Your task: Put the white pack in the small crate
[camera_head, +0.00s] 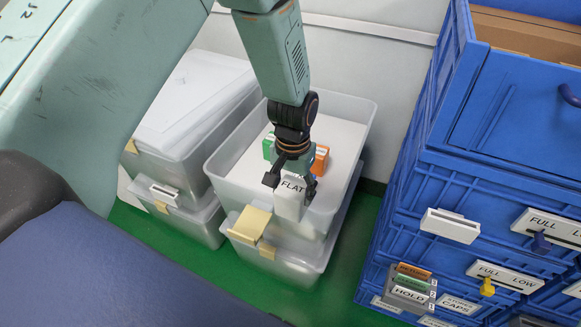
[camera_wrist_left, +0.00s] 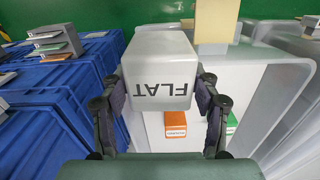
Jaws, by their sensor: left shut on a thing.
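The white pack (camera_head: 289,206), a block lettered FLAT, is held in my left gripper (camera_head: 291,183), whose fingers are shut on its two sides. In the left wrist view the white pack (camera_wrist_left: 160,65) fills the upper middle, with the left gripper's fingers (camera_wrist_left: 162,100) on either side. Below it is an open translucent crate (camera_head: 233,178) with a pale floor; the pack appears over its front part. The crate also shows in the left wrist view (camera_wrist_left: 272,80). I cannot tell the pack's exact height above the crate. My right gripper is not in view.
An orange pack (camera_head: 320,158) and a green pack (camera_head: 268,149) stand in the crate. Lidded translucent crates (camera_head: 190,105) stand to its left. Stacked blue crates (camera_head: 480,185) rise on the right, with labels and a small card holder (camera_head: 410,288). Green floor shows in front.

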